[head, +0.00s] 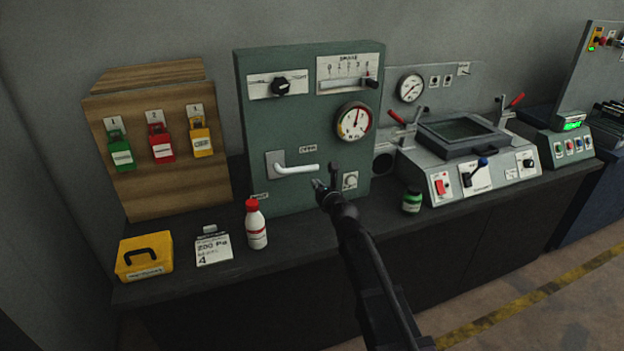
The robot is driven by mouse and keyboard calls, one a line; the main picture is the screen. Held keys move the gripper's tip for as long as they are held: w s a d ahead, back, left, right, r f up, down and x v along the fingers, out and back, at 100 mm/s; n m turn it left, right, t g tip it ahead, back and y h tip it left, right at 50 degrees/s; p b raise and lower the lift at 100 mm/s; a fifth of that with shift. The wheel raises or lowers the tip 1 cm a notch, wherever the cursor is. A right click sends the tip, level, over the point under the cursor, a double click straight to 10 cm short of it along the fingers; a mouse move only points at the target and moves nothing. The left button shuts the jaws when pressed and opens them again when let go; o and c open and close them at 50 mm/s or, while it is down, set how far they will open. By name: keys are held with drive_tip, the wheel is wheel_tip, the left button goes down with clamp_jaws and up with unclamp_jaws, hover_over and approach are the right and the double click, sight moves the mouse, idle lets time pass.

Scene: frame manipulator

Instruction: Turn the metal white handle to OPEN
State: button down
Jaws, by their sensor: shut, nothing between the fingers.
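The white metal handle (296,169) sits on a light plate on the lower front of the green panel box (260,122). It lies nearly level, with its free end pointing right. A small label (308,148) above the handle's right end appears to read OPEN, and another small label (260,196) sits below the plate; its text is too small to read. My gripper (319,185) is shut and empty, in front of the box, just below and right of the handle's free end. It looks apart from the handle, though the depth gap is hard to tell.
A white bottle with a red cap (256,226) stands left of my gripper. A small green jar (412,200) stands right of my arm. A knob (350,181) is on the box's lower right. A yellow box (145,257) and a card (213,248) lie at the left.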

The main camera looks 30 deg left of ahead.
drive_tip(key=shift+v, duration=1.55)
